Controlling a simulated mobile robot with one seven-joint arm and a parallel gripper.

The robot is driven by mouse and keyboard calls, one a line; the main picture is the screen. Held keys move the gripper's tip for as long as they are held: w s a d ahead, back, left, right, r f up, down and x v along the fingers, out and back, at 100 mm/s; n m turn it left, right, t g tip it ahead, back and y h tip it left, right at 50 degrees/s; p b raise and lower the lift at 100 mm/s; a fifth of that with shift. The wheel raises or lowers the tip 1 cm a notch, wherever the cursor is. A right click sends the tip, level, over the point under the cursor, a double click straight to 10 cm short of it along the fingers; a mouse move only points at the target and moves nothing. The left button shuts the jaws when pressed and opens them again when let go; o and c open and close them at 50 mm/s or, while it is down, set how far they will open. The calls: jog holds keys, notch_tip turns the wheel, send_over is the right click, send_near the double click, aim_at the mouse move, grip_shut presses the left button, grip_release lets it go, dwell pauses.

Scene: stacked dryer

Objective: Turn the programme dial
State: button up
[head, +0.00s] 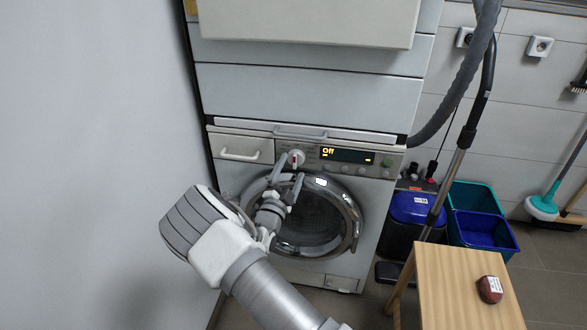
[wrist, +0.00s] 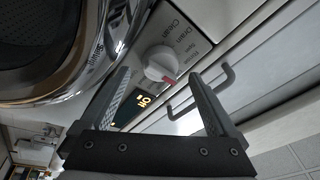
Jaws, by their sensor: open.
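The programme dial (head: 297,157) is a round white knob on the control panel of the lower machine, left of a lit display (head: 346,155) that reads "Off". In the wrist view the dial (wrist: 160,64) has a red mark on its rim and printed labels beside it. My gripper (head: 288,177) is open in front of the panel. In the wrist view its fingers (wrist: 160,95) stand apart, with the dial between and beyond their tips. The fingers seem not to touch the dial; the exact gap is hard to tell.
The round glass door (head: 310,225) with a chrome rim lies below the dial. A drawer handle (head: 240,155) is left of it. A wooden stool (head: 455,270) with a dark red object (head: 489,289) stands at right. Blue bins (head: 415,207) and a vacuum hose (head: 468,75) are behind.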

jog(key=shift+x, duration=1.25)
jog(key=c, duration=1.4)
